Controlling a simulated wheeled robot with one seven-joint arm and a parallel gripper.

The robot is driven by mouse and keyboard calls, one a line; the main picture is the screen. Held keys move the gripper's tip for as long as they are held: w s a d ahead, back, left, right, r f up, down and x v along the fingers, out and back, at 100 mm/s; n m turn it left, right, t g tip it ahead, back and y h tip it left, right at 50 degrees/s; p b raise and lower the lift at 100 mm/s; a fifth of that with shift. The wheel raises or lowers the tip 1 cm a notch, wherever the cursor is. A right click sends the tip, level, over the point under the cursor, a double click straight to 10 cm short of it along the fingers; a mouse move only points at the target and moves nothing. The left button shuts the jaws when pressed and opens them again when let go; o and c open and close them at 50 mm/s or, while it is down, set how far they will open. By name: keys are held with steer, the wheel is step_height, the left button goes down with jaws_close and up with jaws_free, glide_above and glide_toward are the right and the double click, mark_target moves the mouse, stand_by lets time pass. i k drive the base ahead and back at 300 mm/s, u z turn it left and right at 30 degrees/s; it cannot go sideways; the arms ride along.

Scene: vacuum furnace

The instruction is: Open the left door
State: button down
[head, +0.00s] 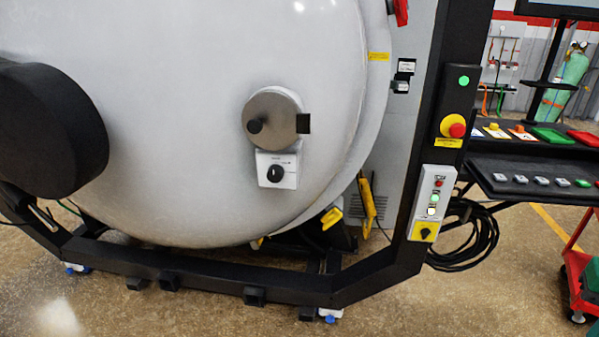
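A large light grey domed door (200,150) of the furnace fills the left and middle of the head view. Its right rim lies close against the grey furnace flange (378,100), and I see no clear gap there. A round metal disc (275,110) with a black knob sits on the door's lower right part. A white box (276,170) with a black rotary knob is just below it. The door's left edge and top are outside the picture, and no second door shows. My gripper is not in view.
A large black rounded shape (45,130) covers the door's left part. A black frame (200,272) runs low in front. A black post at right carries a red emergency button (456,130) and a switch panel (432,203). A console (535,180) stands beyond. The front floor is clear.

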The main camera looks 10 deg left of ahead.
mark_target(127, 112)
steer(key=i, duration=0.85)
steer(key=u, duration=0.1)
